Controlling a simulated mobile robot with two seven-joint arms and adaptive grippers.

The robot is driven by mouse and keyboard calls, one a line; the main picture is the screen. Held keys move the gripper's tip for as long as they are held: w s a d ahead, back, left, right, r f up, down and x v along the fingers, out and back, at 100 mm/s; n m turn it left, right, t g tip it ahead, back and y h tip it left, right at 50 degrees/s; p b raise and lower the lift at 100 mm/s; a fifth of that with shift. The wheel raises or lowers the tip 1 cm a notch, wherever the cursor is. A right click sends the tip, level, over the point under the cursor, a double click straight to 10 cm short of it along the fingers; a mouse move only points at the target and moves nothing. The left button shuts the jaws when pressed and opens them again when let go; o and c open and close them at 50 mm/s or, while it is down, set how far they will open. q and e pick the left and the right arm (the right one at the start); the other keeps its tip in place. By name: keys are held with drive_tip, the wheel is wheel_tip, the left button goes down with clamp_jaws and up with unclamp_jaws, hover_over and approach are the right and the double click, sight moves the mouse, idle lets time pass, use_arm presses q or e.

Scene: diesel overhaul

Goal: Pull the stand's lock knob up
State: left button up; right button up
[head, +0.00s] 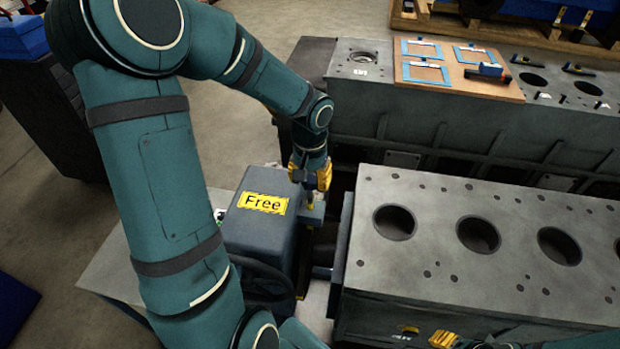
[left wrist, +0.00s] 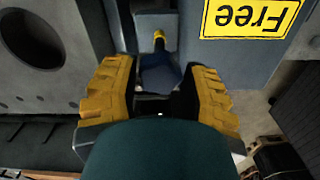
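The lock knob (head: 310,204) is a small yellow piece beside the grey-blue stand housing (head: 262,232), which carries a yellow "Free" label (head: 263,203). My left gripper (head: 311,182) points down just above the knob in the head view. In the left wrist view its two yellow-padded fingers (left wrist: 158,95) are spread wide, with nothing held between them. The knob (left wrist: 158,38) shows upright beyond the gap, toward the top of that view, apart from both pads. My right gripper (head: 443,338) only partly shows at the bottom edge of the head view; its opening is unclear.
A grey engine block (head: 460,290) with large round bores stands right of the housing. Behind it a second block (head: 350,95) carries a wooden board (head: 410,80) with blue frames and tools. Open floor (head: 285,20) lies at the back left.

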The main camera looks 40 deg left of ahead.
sight(310, 179)
use_arm(q)
drive_tip(key=shift+o, duration=1.3)
drive_tip(key=shift+r, duration=0.1)
wheel_tip(310, 179, up, 12)
